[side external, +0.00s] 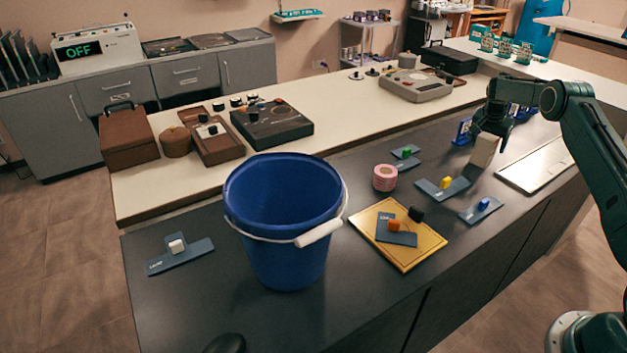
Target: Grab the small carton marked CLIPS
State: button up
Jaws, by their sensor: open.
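A small pale carton (484,151) stands upright on the dark counter, toward its far right part. No lettering can be read on it from here, so I cannot tell whether it is marked CLIPS. My gripper (490,133) points down at the top of this carton. Its fingers are dark and small in the picture. The jaws are open. I cannot tell whether the fingertips are beside the carton's sides or just above it.
A blue bucket (284,225) stands at the front. A yellow board (425,245) bears a dark card and blocks. A pink roll (385,177) and several cards with coloured blocks lie between. A flat metal panel (537,165) lies right of the carton.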

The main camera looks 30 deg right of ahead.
jog(key=c, duration=1.1)
jog(key=shift+o, duration=0.2)
jog(key=shift+r, duration=0.15)
jog(key=shift+r, duration=4.85)
